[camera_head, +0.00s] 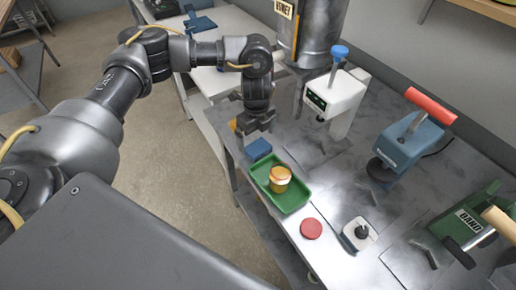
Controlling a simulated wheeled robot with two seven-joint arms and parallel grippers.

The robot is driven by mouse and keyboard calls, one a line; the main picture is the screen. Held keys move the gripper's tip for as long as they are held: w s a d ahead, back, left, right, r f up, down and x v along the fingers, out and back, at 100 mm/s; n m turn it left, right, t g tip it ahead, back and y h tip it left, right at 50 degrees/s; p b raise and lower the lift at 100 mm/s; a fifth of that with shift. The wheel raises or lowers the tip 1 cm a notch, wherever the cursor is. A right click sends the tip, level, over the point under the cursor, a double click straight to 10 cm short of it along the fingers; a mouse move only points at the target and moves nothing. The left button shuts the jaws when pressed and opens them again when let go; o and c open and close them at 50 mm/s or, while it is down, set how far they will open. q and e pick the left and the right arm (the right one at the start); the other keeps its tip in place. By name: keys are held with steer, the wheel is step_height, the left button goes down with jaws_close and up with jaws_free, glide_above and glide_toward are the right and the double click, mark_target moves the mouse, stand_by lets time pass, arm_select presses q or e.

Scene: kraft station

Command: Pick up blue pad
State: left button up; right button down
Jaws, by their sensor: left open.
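The blue pad (258,149) is a small blue block at the left edge of the metal table, just behind the green tray. My left gripper (256,127) points down close above and behind the pad. Its jaws are open and it holds nothing that I can see. I cannot tell whether the fingers touch the pad. My right gripper is out of view.
A green tray (305,205) holds a jar with a tan top (280,175). A red disc (311,228) lies in front of it. A white device (340,97), a blue press (410,143) and a green machine (470,217) stand to the right. A large metal cylinder (322,30) stands behind.

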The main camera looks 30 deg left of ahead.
mark_target(258, 147)
arm_select(q)
steer(key=shift+s+d, duration=0.1)
steer(key=shift+s+d+f, duration=0.15)
steer(key=shift+f, duration=0.1)
step_height(258, 147, down, 4)
steer(key=shift+f+p, duration=0.2)
steer(key=shift+p, duration=0.25)
steer(key=c, duration=0.9)
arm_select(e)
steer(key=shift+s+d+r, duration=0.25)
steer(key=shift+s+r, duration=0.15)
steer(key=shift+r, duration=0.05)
